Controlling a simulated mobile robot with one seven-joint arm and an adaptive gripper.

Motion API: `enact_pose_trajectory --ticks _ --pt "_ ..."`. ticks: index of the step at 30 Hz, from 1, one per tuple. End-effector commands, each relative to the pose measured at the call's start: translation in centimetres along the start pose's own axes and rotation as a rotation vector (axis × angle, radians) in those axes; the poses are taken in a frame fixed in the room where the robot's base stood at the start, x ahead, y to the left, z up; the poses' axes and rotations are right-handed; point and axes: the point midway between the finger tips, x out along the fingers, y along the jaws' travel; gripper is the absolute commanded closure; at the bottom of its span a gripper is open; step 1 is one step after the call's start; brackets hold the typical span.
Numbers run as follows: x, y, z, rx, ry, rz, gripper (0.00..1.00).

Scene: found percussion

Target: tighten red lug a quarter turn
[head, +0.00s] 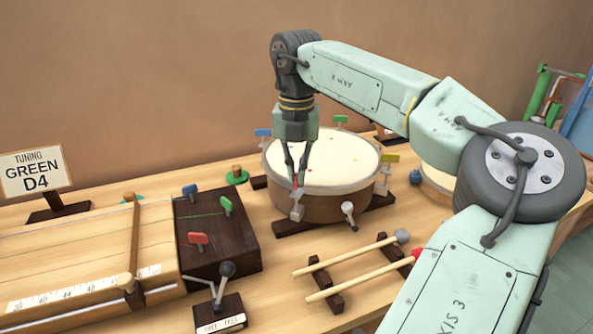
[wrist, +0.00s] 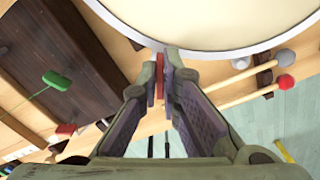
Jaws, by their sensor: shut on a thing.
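The drum (head: 321,172) has a cream head and a brown shell and sits on dark wooden bars. My gripper (head: 298,178) points down at its front rim and is shut on the red lug (head: 295,183). In the wrist view the red lug (wrist: 159,76) shows upright between the fingertips of my gripper (wrist: 161,72), just outside the pale drum rim. The fingers hide part of the lug. The blue lug (head: 263,132), green lug (head: 341,120) and yellow lug (head: 390,158) stand around the rim.
Two mallets (head: 345,261) lie on a dark rack in front of the drum. A stringed box (head: 80,255) with coloured pegs, including a red peg (head: 198,240), is at left. A sign (head: 36,171) reads "TUNING GREEN D4".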

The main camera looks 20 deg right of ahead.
Motion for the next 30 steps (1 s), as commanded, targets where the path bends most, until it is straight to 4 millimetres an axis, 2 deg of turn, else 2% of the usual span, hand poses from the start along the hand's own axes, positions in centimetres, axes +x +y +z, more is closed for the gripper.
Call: enact_pose_trajectory --ticks 5,6,14,24,26,30 --pt "0.1 0.0 -0.1 -0.002 0.004 -0.001 1.00" --pt "0.1 0.0 -0.1 -0.002 0.004 -0.001 0.92" --pt "0.0 0.0 0.0 -0.002 0.002 -0.001 0.75" --pt "-0.2 0.0 0.0 -0.002 0.000 0.000 0.74" --pt "-0.6 0.0 0.0 -0.002 -0.001 0.000 0.74" --pt "-2.8 0.0 0.0 -0.001 -0.002 -0.001 0.74"
